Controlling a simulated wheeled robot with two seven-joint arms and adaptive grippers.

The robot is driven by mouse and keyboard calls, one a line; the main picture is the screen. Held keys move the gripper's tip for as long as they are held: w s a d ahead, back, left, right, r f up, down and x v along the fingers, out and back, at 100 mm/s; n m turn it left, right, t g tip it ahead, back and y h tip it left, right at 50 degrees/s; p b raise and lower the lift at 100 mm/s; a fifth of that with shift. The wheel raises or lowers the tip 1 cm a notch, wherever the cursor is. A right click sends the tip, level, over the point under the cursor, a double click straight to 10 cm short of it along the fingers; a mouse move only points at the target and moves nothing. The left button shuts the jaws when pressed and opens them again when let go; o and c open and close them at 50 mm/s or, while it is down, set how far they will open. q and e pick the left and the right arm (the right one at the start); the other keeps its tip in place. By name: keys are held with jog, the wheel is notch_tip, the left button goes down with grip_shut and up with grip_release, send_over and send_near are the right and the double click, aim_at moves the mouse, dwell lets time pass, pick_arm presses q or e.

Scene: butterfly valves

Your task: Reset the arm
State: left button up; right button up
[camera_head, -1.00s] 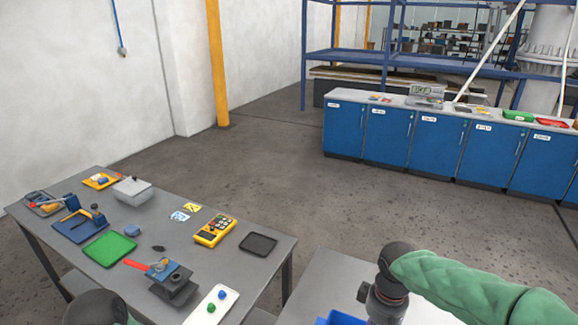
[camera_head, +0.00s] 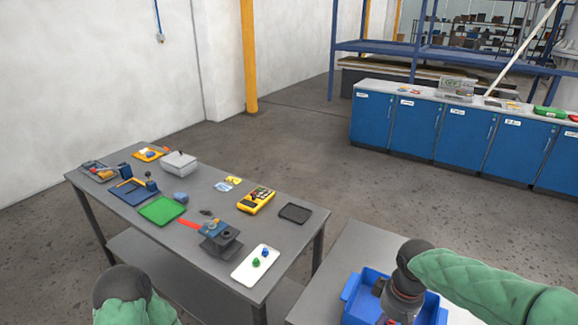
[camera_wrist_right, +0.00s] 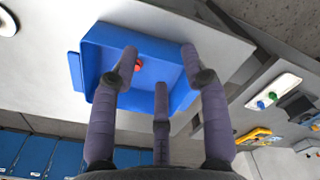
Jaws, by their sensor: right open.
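My right arm (camera_head: 480,278) in green sleeving comes in from the right in the head view. Its wrist is bent down over a blue bin (camera_head: 350,288) on the near right table. In the right wrist view my right gripper (camera_wrist_right: 158,72) has its three fingers spread apart over the blue bin (camera_wrist_right: 100,40), with nothing held between them. A small red piece (camera_wrist_right: 138,65) shows in the bin near one finger. Part of my left arm (camera_head: 130,300) shows at the bottom left of the head view; its gripper is out of view.
The left workbench (camera_head: 180,262) carries a valve with a red handle (camera_head: 190,223), a green tray (camera_head: 162,209), a yellow device (camera_head: 257,200), a black tray (camera_head: 295,212) and a white plate with knobs (camera_head: 245,273). Blue cabinets (camera_head: 415,125) stand behind. Floor (camera_head: 290,150) between is clear.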

jog(key=a+f+m+y, duration=0.1)
jog(key=a+f, duration=0.2)
jog(key=f, duration=0.4)
jog(key=a+f+y+b, duration=0.1)
jog(key=a+f, duration=0.2)
jog(key=f, duration=0.4)
jog(key=a+f+m+y, duration=0.1)
jog(key=a+f, duration=0.2)
jog(key=f, duration=0.4)
pick_arm(q)
jog(key=f, duration=0.1)
jog(key=f+b, duration=0.1)
jog(key=shift+w+d+f, duration=0.1)
jog(key=shift+w+f, duration=0.1)
jog(key=shift+f, duration=0.15)
pick_arm(e)
jog(key=s+a+f+m, duration=0.2)
jog(key=s+f, duration=0.3)
jog(key=f, duration=0.2)
jog(key=s+a+f+m, duration=0.2)
jog(key=s+f, duration=0.4)
jog(key=f, duration=0.2)
jog(key=shift+a+f+y, duration=0.25)
jog(key=shift+a+y, duration=0.05)
jog(key=shift+y, duration=0.1)
